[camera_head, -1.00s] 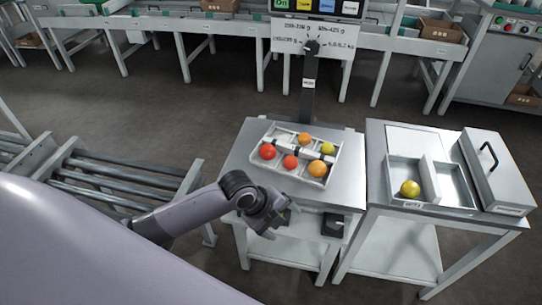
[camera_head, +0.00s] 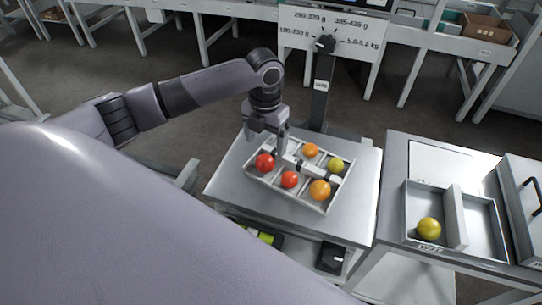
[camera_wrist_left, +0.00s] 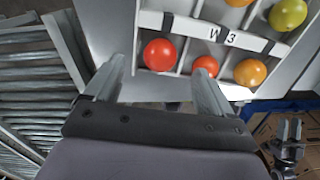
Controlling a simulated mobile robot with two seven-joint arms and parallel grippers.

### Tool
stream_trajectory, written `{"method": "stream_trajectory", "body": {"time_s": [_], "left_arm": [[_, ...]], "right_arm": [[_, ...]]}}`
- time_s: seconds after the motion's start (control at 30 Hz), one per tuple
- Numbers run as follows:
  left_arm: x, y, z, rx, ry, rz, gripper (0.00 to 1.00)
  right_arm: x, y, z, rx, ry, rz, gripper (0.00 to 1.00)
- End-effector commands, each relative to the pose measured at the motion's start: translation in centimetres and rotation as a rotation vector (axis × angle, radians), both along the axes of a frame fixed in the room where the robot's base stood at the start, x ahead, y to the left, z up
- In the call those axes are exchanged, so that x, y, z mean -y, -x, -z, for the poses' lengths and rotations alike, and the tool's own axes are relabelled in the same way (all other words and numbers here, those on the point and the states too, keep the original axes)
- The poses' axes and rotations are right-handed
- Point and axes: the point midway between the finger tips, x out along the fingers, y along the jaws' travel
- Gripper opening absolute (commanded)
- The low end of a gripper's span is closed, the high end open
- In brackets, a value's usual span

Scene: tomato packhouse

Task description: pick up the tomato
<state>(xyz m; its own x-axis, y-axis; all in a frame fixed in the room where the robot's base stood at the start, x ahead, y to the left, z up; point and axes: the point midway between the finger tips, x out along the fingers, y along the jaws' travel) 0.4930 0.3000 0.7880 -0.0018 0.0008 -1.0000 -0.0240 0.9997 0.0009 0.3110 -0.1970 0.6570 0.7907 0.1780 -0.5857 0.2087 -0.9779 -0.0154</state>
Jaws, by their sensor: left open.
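The white divided tray (camera_head: 318,205) on the steel table holds several tomatoes. A red tomato (camera_head: 265,162) lies in its left corner, also in the left wrist view (camera_wrist_left: 160,54). A second red tomato (camera_head: 289,180) and a large orange one (camera_head: 319,190) lie along the near row. A smaller orange tomato (camera_head: 311,150) and a yellow-green one (camera_head: 336,165) lie in the far row. My left gripper (camera_head: 265,143) is open and empty, pointing down above the tray's left end. In the wrist view the left red tomato shows between its fingers, apart from both.
A yellow tomato (camera_head: 429,229) lies in a divided metal bin (camera_head: 476,256) on the right table. A dial post (camera_head: 321,90) stands behind the tray. A dark scanner-like box (camera_head: 331,257) sits below the near table edge. Rollers (camera_wrist_left: 35,90) show left in the wrist view.

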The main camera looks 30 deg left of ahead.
Motion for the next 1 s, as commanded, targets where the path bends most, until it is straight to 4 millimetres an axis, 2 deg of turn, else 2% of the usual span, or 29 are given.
{"method": "stream_trajectory", "body": {"time_s": [0.13, 0.4, 0.53, 0.73, 0.87, 0.9, 1.0], "left_arm": [[0.1, 0.1, 1.9, -0.003, 0.001, 0.000, 0.84], [0.2, 0.2, 5.7, -0.002, 0.001, -0.001, 0.84], [0.2, 0.1, 6.4, 0.000, 0.000, -0.001, 0.84], [0.2, 0.1, 6.5, 0.001, 0.000, 0.000, 0.84], [0.2, 0.1, 6.4, 0.001, 0.000, 0.000, 0.41], [0.2, 0.1, 6.4, 0.001, 0.000, 0.000, 0.39], [0.2, 0.1, 6.4, 0.001, 0.000, -0.001, 0.39]], "right_arm": [[0.0, 0.8, 0.7, -0.020, 0.001, 0.001, 0.43], [0.0, 0.8, 1.1, -0.026, 0.000, 0.001, 0.43], [0.0, 0.7, 1.1, -0.025, 0.000, 0.001, 0.43], [0.0, 0.4, 0.7, -0.016, -0.002, 0.001, 0.43], [-0.1, 0.4, 0.6, -0.013, -0.003, 0.000, 0.43], [-0.1, 0.4, 0.6, -0.013, -0.003, 0.000, 0.43], [-0.1, 0.4, 0.6, -0.012, -0.003, 0.000, 0.43]]}}
